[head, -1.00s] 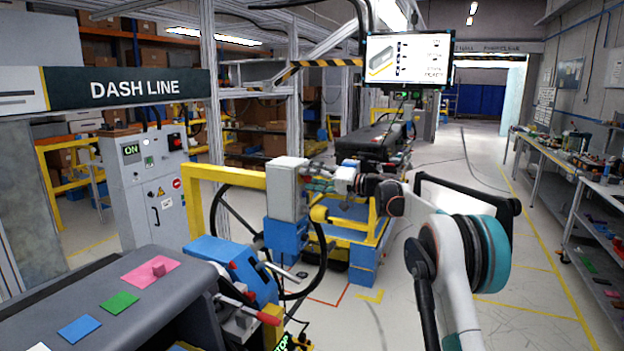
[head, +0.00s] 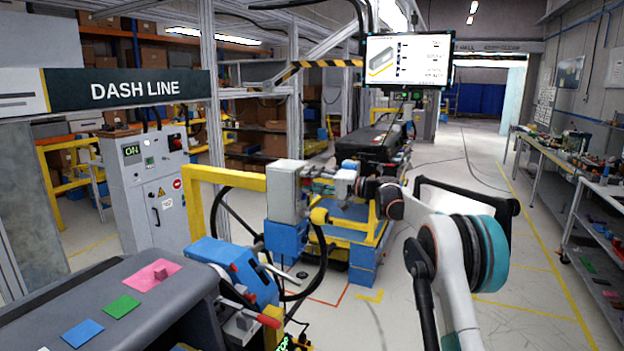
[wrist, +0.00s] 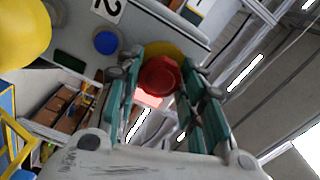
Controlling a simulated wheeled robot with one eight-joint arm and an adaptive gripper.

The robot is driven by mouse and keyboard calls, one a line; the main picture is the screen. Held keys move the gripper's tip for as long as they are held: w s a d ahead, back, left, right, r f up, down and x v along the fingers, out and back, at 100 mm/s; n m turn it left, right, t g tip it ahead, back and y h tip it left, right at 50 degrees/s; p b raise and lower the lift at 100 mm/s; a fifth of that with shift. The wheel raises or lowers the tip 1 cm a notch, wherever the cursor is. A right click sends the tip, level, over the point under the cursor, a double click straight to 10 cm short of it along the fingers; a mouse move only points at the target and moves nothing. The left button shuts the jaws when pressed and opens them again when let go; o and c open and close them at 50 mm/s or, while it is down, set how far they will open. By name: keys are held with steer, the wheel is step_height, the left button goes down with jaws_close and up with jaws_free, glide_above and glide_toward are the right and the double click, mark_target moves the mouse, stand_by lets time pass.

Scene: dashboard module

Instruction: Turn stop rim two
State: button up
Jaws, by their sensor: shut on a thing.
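The red stop rim (wrist: 159,77) is a round red knob on a yellow base, in the middle of the wrist view. My gripper (wrist: 161,72) has one green-padded finger on each side of it and is shut on it. The rim is on a grey box face with a "2" label (wrist: 109,7) near it. In the head view my gripper (head: 343,178) is at the right side of a grey box (head: 287,192) on a blue stand; the rim cannot be made out there.
A blue button (wrist: 106,42) is close left of the rim, and a yellow rounded part (wrist: 22,38) is further left. In the head view, a yellow frame (head: 222,178) and a black hose (head: 322,262) are by the box. A dashboard module (head: 190,292) is at lower left.

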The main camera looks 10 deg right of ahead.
steer(key=shift+m+p, duration=0.45)
steer(key=shift+m, duration=1.35)
steer(key=o, duration=1.1)
steer(key=v, duration=1.2)
